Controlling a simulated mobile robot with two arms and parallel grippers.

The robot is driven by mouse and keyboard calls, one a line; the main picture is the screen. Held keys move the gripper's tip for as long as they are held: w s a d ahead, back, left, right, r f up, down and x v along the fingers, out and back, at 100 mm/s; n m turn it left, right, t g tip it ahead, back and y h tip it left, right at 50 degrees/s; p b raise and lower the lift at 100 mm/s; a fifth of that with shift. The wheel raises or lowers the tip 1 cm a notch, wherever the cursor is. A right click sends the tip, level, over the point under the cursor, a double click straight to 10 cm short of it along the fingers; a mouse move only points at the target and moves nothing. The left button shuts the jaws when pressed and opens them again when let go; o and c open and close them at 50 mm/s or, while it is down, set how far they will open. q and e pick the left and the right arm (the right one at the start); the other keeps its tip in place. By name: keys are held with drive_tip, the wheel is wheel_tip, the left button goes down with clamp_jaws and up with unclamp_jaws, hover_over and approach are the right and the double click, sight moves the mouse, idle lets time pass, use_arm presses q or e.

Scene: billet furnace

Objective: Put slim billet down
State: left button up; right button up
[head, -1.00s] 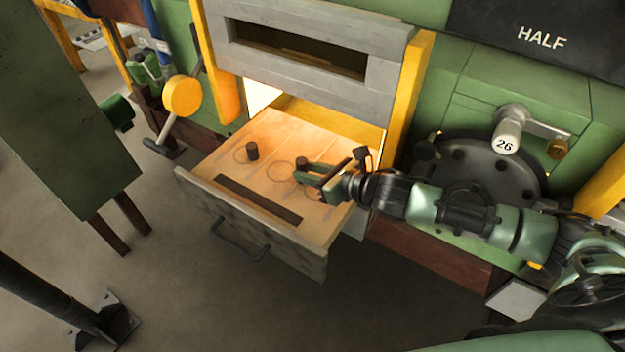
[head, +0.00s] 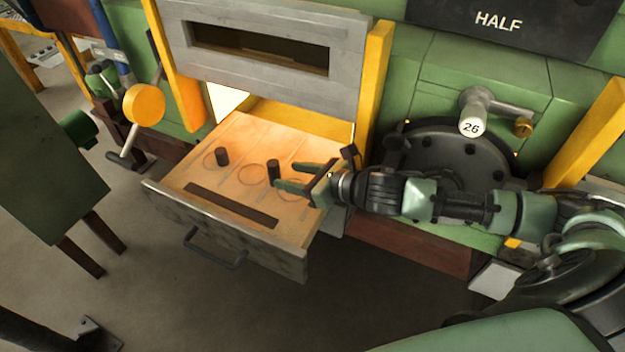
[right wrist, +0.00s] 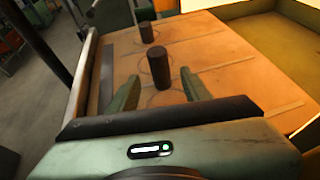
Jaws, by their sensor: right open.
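The slim billet (head: 274,172), a thin dark cylinder, stands upright on the pulled-out furnace tray (head: 190,180). It also shows upright in the right wrist view (right wrist: 159,66). My right gripper (head: 284,176) is open around the line of the billet, its two green fingers pointing left. The billet stands at about the fingertips, and neither finger visibly grips it. In the right wrist view it shows between the two fingertips, close to an outlined circle; I cannot tell exactly how it sits on that mark. My left gripper is not in view.
A second, shorter dark billet (head: 222,156) stands on the tray's left circle. The tray has a dark slot (head: 232,205) and a front handle (head: 212,250). The raised furnace door (head: 270,75) hangs above, between yellow posts (head: 374,85).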

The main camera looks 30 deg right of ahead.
drive_tip(key=v, duration=0.2)
drive_tip(key=b+v, duration=0.1)
drive_tip(key=v, duration=0.3)
drive_tip(key=shift+s+d+f+b, duration=0.1)
drive_tip(key=shift+s+d+b, duration=0.2)
drive_tip(key=shift+s+b, duration=0.1)
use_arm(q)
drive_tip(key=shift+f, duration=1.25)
use_arm(e)
drive_tip(key=shift+s+d+r, duration=0.15)
drive_tip(key=shift+s+r, duration=0.25)
drive_tip(key=shift+r, duration=0.05)
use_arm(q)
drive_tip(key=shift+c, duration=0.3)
